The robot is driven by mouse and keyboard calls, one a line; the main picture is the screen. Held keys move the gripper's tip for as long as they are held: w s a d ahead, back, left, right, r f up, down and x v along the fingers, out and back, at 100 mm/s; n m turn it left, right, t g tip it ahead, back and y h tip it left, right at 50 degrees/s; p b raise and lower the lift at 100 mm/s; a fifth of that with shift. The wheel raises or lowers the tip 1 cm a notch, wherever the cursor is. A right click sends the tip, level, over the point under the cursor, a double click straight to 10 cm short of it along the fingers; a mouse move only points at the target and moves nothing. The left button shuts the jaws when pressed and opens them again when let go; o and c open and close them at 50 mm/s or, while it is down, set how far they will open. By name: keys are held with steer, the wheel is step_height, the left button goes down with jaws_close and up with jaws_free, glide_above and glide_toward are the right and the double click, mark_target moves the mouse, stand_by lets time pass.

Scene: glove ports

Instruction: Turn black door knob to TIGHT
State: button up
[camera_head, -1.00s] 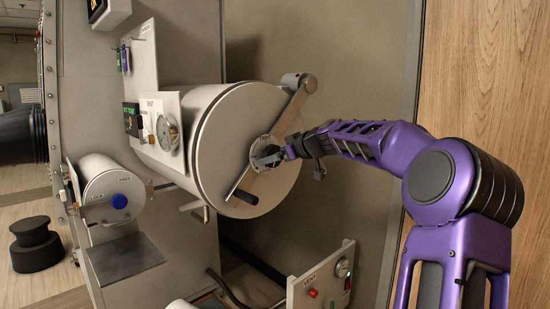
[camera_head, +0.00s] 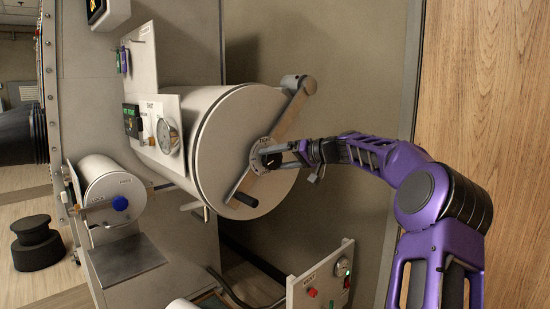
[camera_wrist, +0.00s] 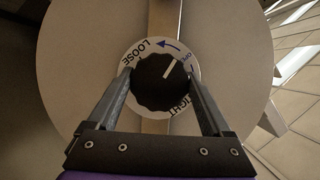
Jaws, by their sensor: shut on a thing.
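The black door knob (camera_wrist: 158,84) sits at the centre of the round door. It has a scalloped edge and a white pointer line. A white dial ring (camera_wrist: 134,54) around it reads LOOSE at upper left and TIGHT at lower right, with blue arrows. In the wrist view the pointer slants up and right, between the two words and away from TIGHT. My gripper (camera_wrist: 160,80) is shut on the knob, one finger on each side. In the head view the knob (camera_head: 271,161) is partly hidden by my gripper (camera_head: 275,157).
A metal bar (camera_head: 292,112) crosses the large round door (camera_head: 222,150), with a black handle (camera_head: 243,198) at its lower end. A control box (camera_head: 318,285) stands below.

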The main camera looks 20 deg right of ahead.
steer(key=m+y, duration=0.2)
steer(key=m, duration=0.2)
steer(key=shift+t+p, duration=0.3)
steer(key=shift+p, duration=0.05)
steer(key=m+y, duration=0.1)
steer(key=m, duration=0.1)
steer(key=m+t+y, duration=0.1)
steer(key=m, duration=0.2)
steer(key=m+t, duration=0.1)
steer(key=m, duration=0.2)
steer(key=m+t, duration=0.1)
steer(key=m, duration=0.2)
steer(key=shift+f+t, duration=0.1)
steer(key=shift+t, duration=0.3)
steer(key=m+t, duration=0.1)
steer(key=m, duration=0.2)
steer(key=m+t+h+p, duration=0.1)
steer(key=m, duration=0.2)
steer(key=shift+m, duration=0.3)
steer(key=shift+m+t+h, duration=0.3)
steer(key=o, duration=1.2)
steer(key=shift+c, duration=0.2)
steer(key=shift+s+f, duration=0.1)
